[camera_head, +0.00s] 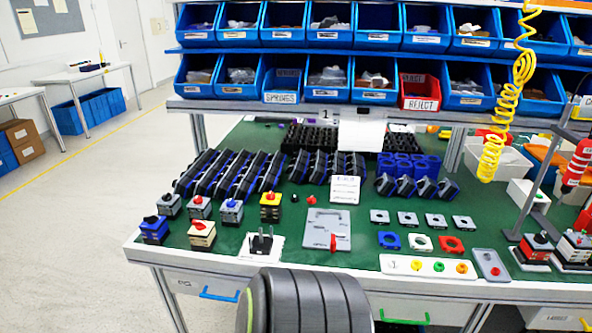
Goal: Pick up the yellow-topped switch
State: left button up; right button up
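The yellow-topped switch (270,206) stands upright on the green bench top, left of the middle. It has a yellow upper plate with a small red knob and a dark and pale body below. A blue-topped switch (231,211) stands to its left, and a cream switch with a red knob (202,234) stands to its front left. Neither of my grippers is in view, and nothing touches the yellow-topped switch.
Rows of black parts (231,174) lie behind the switch. A black plug-like part on a white plate (262,243) lies in front. A grey plate with a red handle (327,229) lies to the right. Blue bins (236,75) line the shelves above the bench.

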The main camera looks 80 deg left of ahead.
aim_at(271, 212)
jog(key=u, duration=2.9)
jog(key=i+l, duration=0.1)
jog(key=l, duration=0.35)
jog(key=i+l, duration=0.1)
jog(key=l, duration=0.3)
